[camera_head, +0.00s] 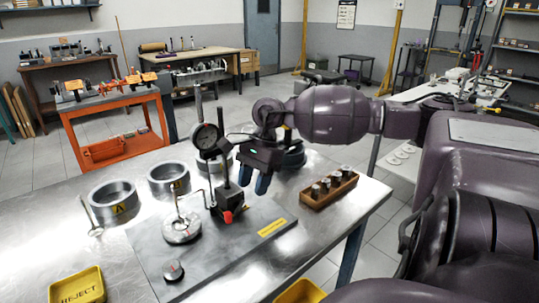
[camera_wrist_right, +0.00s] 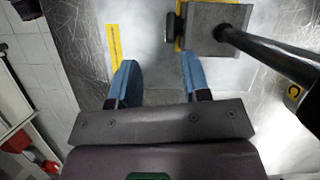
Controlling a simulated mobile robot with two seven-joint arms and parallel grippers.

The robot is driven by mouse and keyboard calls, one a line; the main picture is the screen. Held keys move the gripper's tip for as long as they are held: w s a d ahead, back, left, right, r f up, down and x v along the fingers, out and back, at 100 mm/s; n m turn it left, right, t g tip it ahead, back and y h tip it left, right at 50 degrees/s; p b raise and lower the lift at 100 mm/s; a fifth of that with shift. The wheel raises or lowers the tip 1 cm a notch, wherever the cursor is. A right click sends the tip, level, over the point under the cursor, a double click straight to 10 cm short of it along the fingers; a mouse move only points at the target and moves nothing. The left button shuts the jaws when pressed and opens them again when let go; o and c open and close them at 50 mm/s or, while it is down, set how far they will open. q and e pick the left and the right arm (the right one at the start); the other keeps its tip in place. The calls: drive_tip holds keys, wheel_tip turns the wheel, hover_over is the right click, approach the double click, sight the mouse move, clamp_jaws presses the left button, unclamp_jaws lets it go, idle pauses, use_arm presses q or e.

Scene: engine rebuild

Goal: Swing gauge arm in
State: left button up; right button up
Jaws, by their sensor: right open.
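The gauge stand has a black base (camera_head: 226,208) with a red knob (camera_head: 228,217) and an upright post. It stands on the grey plate (camera_head: 235,255). A round dial gauge (camera_head: 205,137) sits high beside the post, on its left. A metal disc part (camera_head: 182,227) lies on the plate left of the base. My right gripper (camera_head: 255,182) is open and empty, just right of the post, blue fingers pointing down. In the right wrist view its fingers (camera_wrist_right: 158,82) are apart, with the stand's block (camera_wrist_right: 213,30) and dark post (camera_wrist_right: 270,55) beyond. My left gripper is not seen.
Two metal rings (camera_head: 113,202) (camera_head: 168,179) stand on the bench at left. A yellow REJECT bin (camera_head: 77,287) is front left. The plate's front is mostly clear.

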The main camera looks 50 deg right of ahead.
drive_tip(key=d, duration=0.4)
drive_tip(key=shift+s, duration=0.15)
drive_tip(key=shift+d, duration=0.6)
